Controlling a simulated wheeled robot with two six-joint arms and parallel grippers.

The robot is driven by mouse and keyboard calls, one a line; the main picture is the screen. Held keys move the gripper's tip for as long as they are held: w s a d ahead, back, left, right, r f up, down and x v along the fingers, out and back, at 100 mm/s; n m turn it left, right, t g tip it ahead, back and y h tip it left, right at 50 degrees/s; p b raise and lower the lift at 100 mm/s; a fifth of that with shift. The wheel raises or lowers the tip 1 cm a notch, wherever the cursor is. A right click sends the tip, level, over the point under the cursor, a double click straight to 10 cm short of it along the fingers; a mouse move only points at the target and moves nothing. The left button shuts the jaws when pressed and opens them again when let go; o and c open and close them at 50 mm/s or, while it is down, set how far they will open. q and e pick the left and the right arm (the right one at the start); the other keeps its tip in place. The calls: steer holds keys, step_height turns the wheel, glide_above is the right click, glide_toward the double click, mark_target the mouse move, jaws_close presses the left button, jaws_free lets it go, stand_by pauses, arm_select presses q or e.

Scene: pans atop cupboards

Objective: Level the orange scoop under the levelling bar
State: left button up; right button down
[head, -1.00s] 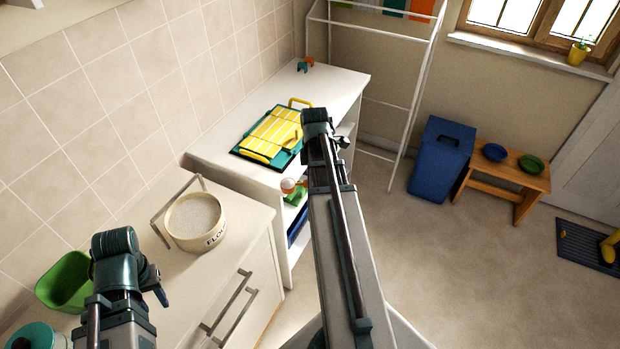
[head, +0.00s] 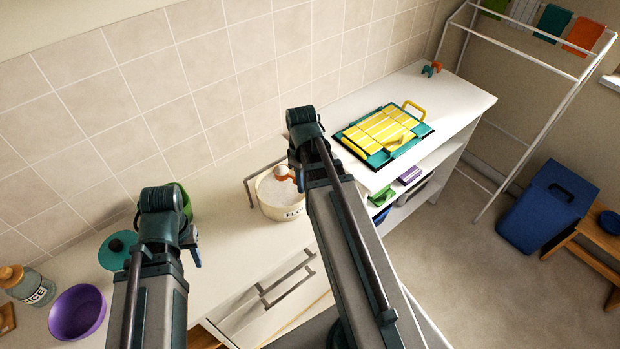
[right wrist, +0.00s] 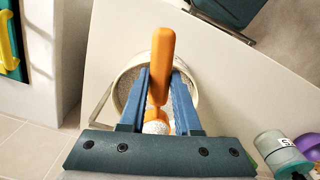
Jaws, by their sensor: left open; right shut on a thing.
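The orange scoop (head: 283,172) holds a white heap that looks like flour. My right gripper (right wrist: 160,84) is shut on its orange handle (right wrist: 162,55); the scoop's bowl (right wrist: 155,127) shows partly between the fingers. In the head view the scoop appears over the back of the cream flour tub (head: 285,212). The levelling bar (head: 249,186) is a thin grey frame at the tub's left side, partly hidden; it also shows in the right wrist view (right wrist: 99,107). I cannot tell the exact gap between scoop and bar. My left gripper (head: 193,245) is open and empty, left of the tub.
A green container (head: 186,203), a teal-lidded pot (head: 117,250), a purple bowl (head: 77,311) and a rice jar (head: 28,285) stand on the left of the counter (head: 225,235). A yellow-striped board on a teal tray (head: 385,136) lies on the white shelf unit to the right.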

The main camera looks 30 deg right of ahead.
steer(key=shift+f, duration=0.2)
stand_by(0.3)
steer(key=shift+w+f+b, duration=0.25)
steer(key=shift+f+b, duration=0.5)
steer(key=shift+b, duration=0.1)
steer(key=shift+w+f+b, duration=0.25)
steer(key=shift+f+b, duration=0.45)
steer(key=shift+b, duration=0.1)
steer(key=shift+w+r, duration=0.15)
steer(key=shift+w, duration=2.25)
steer(key=shift+s, duration=3)
steer(key=shift+s+d+r+p, duration=0.1)
steer(key=shift+s+r+p, duration=0.15)
steer(key=shift+r+p, duration=1.1)
steer(key=shift+s+r+p, duration=0.2)
steer(key=shift+r+p, duration=1)
steer(key=shift+p, duration=0.15)
